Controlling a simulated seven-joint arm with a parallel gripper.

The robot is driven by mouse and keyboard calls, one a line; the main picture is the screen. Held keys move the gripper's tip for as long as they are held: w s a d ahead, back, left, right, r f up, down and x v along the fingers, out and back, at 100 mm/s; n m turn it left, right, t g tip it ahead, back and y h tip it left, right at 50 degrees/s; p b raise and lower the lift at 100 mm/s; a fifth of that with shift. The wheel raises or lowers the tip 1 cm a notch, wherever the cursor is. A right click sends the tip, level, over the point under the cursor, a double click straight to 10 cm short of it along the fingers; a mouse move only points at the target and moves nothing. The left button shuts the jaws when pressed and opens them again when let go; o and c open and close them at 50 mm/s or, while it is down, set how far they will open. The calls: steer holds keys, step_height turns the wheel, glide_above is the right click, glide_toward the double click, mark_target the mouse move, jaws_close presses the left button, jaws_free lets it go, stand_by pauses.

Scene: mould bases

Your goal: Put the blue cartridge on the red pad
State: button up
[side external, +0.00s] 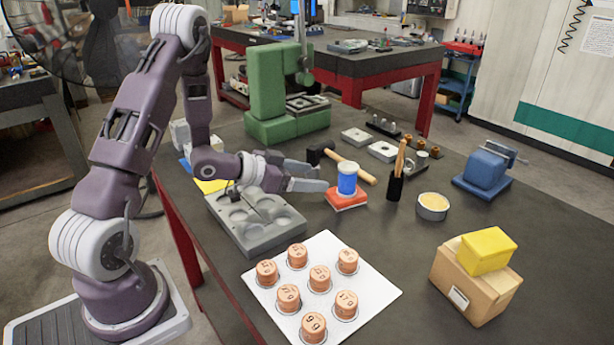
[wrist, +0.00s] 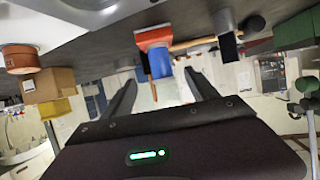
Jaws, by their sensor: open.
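The blue cartridge (side external: 347,181), with a white top, stands upright on the red pad (side external: 345,203) in the side view. My gripper (side external: 318,178) is open and empty, just left of the cartridge and apart from it, its fingers pointing towards it. In the wrist view, where the scene is upside down, the cartridge (wrist: 160,66) shows beyond and between the two spread fingertips of my gripper (wrist: 160,77). The red pad (wrist: 153,38) shows against the cartridge's base there.
A hammer (side external: 353,170) lies behind the pad. A grey mould base (side external: 250,235) lies below my gripper, and a white board (side external: 375,293) with several copper cylinders is in front.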

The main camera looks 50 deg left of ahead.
steer(key=s+d+r+g+y, duration=0.1)
steer(key=s+r+g+y, duration=0.3)
steer(key=r, duration=0.7)
steer(key=s+d+r+g, duration=0.1)
steer(key=s+d, duration=0.3)
steer(key=s, duration=0.4)
steer(key=s+d+r+n+g+h, duration=0.1)
steer(key=s+d, duration=0.3)
steer(key=s, duration=0.3)
steer(key=s+d+r+n+g, duration=0.1)
steer(key=s+d, duration=0.3)
steer(key=s, duration=0.4)
steer(key=shift+s+d+r+g, duration=0.35)
steer(key=shift+d+r+g, duration=0.05)
steer(key=shift+r, duration=0.15)
